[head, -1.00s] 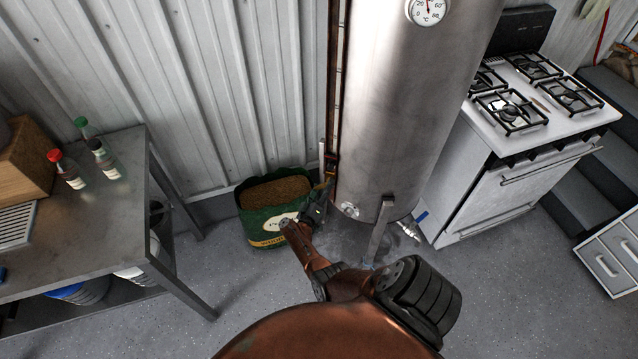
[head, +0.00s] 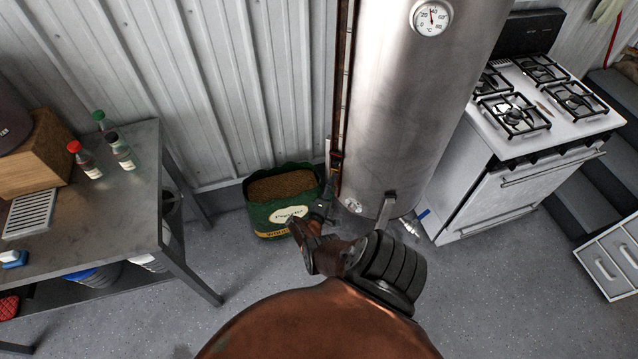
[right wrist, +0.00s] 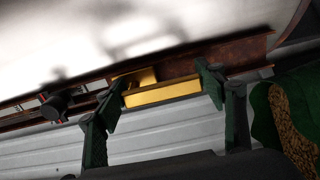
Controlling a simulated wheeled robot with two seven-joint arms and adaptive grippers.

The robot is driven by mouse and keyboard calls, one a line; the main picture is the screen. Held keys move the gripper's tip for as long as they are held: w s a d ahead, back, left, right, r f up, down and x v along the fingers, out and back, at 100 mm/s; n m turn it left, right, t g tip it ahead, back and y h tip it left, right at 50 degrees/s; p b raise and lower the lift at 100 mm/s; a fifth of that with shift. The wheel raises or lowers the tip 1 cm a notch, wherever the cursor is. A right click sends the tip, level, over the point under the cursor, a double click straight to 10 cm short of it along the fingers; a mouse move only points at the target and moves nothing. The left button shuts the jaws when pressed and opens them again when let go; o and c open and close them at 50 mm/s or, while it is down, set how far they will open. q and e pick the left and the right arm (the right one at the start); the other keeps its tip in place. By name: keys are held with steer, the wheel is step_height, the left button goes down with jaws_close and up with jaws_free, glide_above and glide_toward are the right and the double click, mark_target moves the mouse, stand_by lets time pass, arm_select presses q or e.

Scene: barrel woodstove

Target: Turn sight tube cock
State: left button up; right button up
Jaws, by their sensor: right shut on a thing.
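The tall steel tank (head: 415,110) stands at the middle of the head view. The brown sight tube rail (head: 344,90) runs down its left side. My right gripper (head: 323,208) is at the rail's lower end, small and partly hidden by my arm. In the right wrist view the gripper (right wrist: 164,93) has its two dark green fingers at either end of a brass block, the sight tube cock's handle (right wrist: 163,92), and is shut on it. The rusty rail (right wrist: 240,56) passes behind the handle. My left gripper is not in view.
A green bag of grain (head: 285,215) stands on the floor close left of the gripper. A metal table (head: 125,205) with bottles is at the left. A white stove (head: 520,175) stands to the right of the tank. The corrugated wall is behind.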

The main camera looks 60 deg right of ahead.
stand_by(0.5)
steer(key=o, duration=1.7)
steer(key=shift+o, duration=0.2)
steer(key=s+a, duration=0.2)
steer(key=a, duration=0.9)
steer(key=shift+a, duration=0.4)
steer(key=shift+s, duration=0.1)
